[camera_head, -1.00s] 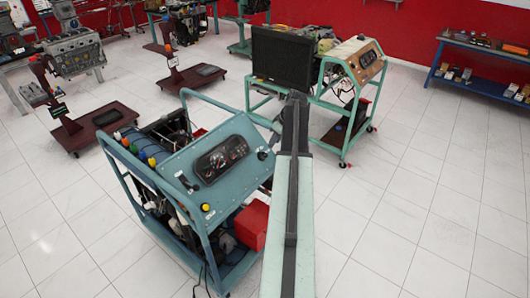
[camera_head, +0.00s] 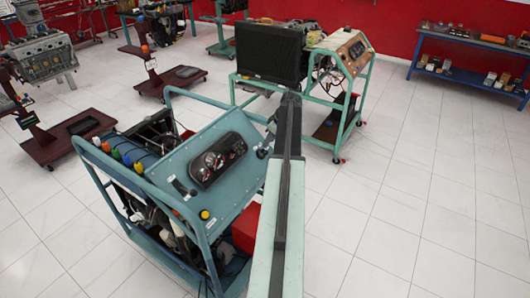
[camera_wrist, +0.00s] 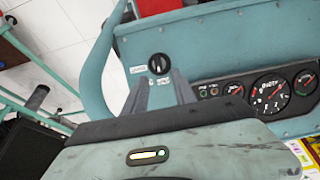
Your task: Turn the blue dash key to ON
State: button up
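The blue dash panel (camera_head: 165,172) tops a blue-framed engine trainer at the left of the head view. In the wrist view, the dash key (camera_wrist: 159,64) is a round black switch with a pale mark, set on the blue panel with small labels around it. My gripper (camera_wrist: 160,84) is open, its two grey fingers apart below the key in the picture, with bare panel between them. Nothing shows between the fingers; I cannot tell whether they touch the panel. In the head view my gripper (camera_head: 263,152) is at the panel's upper right, and the key cannot be made out there.
A gauge cluster (camera_head: 218,159) sits on the panel, also right of the key in the wrist view (camera_wrist: 257,92). A red box (camera_head: 246,226) is under the panel. A second trainer (camera_head: 345,70) with a dark screen stands behind. Floor at right is clear.

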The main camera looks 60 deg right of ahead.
aim_at(265, 150)
jog(key=b+x, duration=0.6)
jog(key=x, duration=0.1)
jog(key=shift+s+d+f, duration=0.1)
jog(key=shift+s+f, duration=0.05)
jog(key=shift+s, duration=0.1)
jog(key=shift+w+f+b, duration=0.25)
jog(key=shift+f+b, duration=0.05)
jog(key=shift+b, duration=0.15)
jog(key=shift+r, duration=0.1)
grip_shut()
